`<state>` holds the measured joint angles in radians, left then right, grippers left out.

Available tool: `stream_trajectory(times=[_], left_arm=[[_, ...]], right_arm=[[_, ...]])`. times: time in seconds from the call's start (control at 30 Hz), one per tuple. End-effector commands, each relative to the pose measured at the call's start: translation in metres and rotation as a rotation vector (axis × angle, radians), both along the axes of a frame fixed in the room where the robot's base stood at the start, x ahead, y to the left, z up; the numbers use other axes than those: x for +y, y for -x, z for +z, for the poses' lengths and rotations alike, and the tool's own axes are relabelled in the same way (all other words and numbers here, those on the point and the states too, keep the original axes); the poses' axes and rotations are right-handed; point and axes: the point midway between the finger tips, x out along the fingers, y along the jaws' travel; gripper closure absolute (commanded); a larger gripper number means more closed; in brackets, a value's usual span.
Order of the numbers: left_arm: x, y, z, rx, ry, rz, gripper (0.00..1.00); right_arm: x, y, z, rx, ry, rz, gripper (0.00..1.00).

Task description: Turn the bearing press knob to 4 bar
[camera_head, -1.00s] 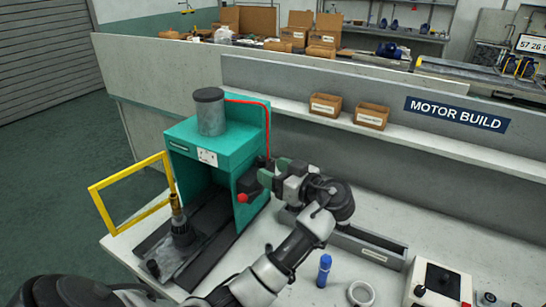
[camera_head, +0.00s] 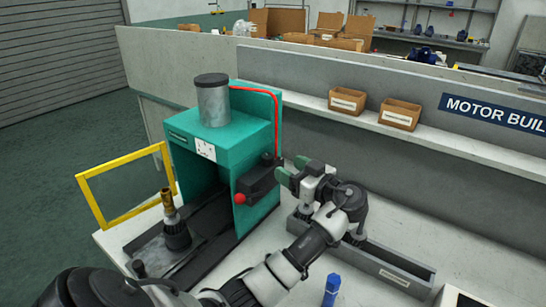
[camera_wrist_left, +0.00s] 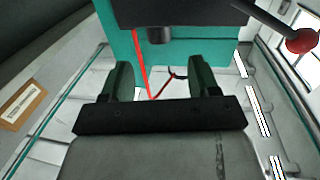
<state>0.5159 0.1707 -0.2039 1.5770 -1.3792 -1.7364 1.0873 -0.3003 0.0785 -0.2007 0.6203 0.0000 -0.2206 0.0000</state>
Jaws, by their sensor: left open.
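The bearing press (camera_head: 225,135) is a teal frame with a grey cylinder on top, standing at the left of the bench. A black box (camera_head: 258,182) with a red-ball lever (camera_head: 240,198) sits on its right side. In the left wrist view a short dark round knob (camera_wrist_left: 160,34) sticks out from the black box; its marks cannot be read. My left gripper (camera_head: 290,170) is open and empty, just right of the black box and apart from it. In the left wrist view its two fingers (camera_wrist_left: 160,78) point toward the knob, which lies beyond the tips. My right gripper is not in view.
A red hose (camera_head: 276,115) runs down the press's right side. A yellow guard frame (camera_head: 125,185) stands open at its left. Two cardboard bins (camera_head: 347,101) sit on the shelf.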

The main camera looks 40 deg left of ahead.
Motion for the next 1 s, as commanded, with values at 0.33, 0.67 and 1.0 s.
stream_trajectory(times=[0.33,0.67,1.0], left_arm=[[0.059,-0.002,0.002,0.002,0.0,0.001,0.39],[0.07,-0.003,0.0,0.001,0.001,-0.001,0.39],[0.07,-0.003,0.0,0.0,0.001,0.0,0.74]], right_arm=[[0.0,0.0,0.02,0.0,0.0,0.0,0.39],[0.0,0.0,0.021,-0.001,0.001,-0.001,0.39],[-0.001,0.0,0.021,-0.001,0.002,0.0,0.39]])
